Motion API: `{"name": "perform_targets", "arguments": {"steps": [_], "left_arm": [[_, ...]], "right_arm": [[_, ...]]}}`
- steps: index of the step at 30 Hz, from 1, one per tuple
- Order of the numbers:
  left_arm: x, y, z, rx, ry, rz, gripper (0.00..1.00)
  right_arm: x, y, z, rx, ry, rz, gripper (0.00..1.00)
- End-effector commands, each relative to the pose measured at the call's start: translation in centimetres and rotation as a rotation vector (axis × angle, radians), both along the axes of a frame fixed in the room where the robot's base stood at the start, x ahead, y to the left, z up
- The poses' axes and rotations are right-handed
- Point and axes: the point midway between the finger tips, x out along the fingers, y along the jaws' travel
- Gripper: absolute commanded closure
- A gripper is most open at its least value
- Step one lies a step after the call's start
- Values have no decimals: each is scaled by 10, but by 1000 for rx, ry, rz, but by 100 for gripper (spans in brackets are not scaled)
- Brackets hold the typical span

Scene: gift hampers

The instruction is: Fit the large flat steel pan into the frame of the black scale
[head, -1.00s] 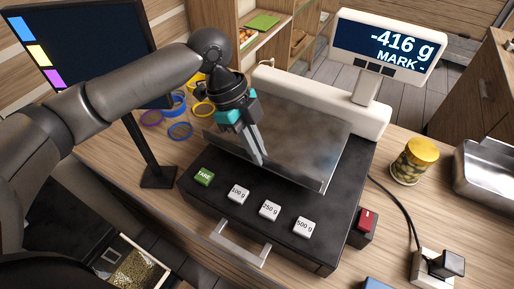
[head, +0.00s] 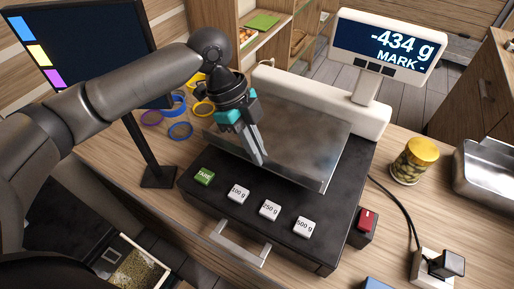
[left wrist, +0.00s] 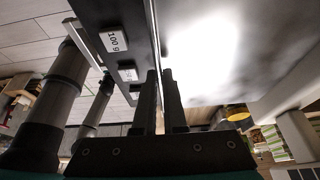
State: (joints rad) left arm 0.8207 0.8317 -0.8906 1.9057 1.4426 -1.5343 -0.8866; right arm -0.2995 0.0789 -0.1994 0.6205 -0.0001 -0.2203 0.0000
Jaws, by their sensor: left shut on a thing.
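The large flat steel pan (head: 305,150) lies over the top of the black scale (head: 330,225), close to level, its near edge along the row of buttons. I cannot tell whether it is fully seated in the frame. My left gripper (head: 258,158) is shut on the pan's near edge. In the left wrist view the fingers (left wrist: 160,85) close at the pan's rim, with the bright pan surface (left wrist: 215,50) beside them. The scale's display (head: 390,47) reads -434 g and MARK. My right gripper is not in view.
A green TARE button (head: 204,177) and white weight buttons (head: 269,209) line the scale's front. A yellow-lidded jar (head: 415,161) and a steel tray (head: 490,175) stand to the right. Coloured rings (head: 180,130) and a dark monitor (head: 80,50) are on the left.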

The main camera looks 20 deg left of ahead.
Motion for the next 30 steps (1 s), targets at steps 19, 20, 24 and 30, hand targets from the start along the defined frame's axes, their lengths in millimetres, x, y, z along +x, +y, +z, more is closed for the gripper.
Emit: {"name": "perform_targets", "arguments": {"steps": [19,20,24,30], "left_arm": [[0,-1,1,-2,-4,2,100],[0,-1,1,-2,-5,2,100],[1,0,1,-1,-6,3,100],[1,-1,0,-1,-7,2,100]], "right_arm": [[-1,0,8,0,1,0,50],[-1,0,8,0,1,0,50],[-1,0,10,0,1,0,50],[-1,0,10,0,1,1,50]]}}
